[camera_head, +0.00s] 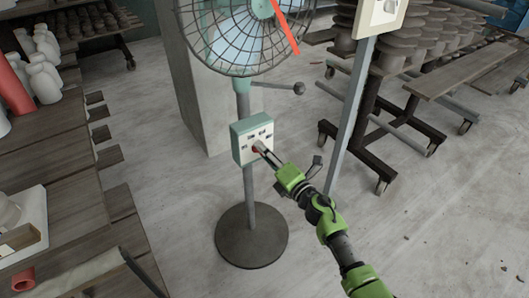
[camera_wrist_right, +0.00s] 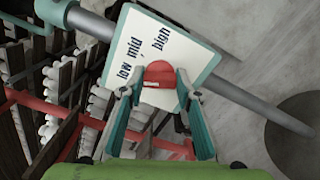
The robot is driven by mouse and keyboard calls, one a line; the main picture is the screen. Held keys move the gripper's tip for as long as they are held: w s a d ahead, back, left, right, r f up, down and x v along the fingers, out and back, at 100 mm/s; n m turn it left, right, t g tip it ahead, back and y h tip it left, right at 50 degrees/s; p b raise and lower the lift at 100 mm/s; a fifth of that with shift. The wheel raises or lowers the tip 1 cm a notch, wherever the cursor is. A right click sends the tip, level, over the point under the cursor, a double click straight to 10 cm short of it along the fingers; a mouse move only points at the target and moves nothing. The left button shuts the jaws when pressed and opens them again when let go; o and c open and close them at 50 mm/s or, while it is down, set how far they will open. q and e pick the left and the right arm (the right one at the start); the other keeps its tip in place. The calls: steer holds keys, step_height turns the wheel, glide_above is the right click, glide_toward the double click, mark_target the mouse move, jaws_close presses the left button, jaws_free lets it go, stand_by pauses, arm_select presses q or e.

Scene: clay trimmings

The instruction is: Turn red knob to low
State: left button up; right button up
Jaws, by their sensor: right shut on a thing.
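The red knob (camera_wrist_right: 159,72) sits on the pale control panel (camera_wrist_right: 175,48) of the pedestal fan. The panel carries the words low, mid and high, and low is at the left of the knob in the right wrist view. A short white mark shows on the knob's lower side; which word it points to I cannot tell. In the head view the fan's control box (camera_head: 241,140) is on the fan pole, and the knob is mostly hidden by my fingers. My right gripper (camera_head: 262,149) is shut on the knob, with a finger on each side. My left gripper is not in view.
The fan's wire cage (camera_head: 240,40) is above the box, and its round base (camera_head: 251,237) stands on the floor. A grey post (camera_head: 350,120) rises close behind my right arm. A wooden table (camera_head: 60,170) is at left. Racks (camera_head: 430,40) stand at the back right.

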steer(key=o, duration=1.1)
steer(key=shift+s+d, duration=0.1)
steer(key=v, duration=1.2)
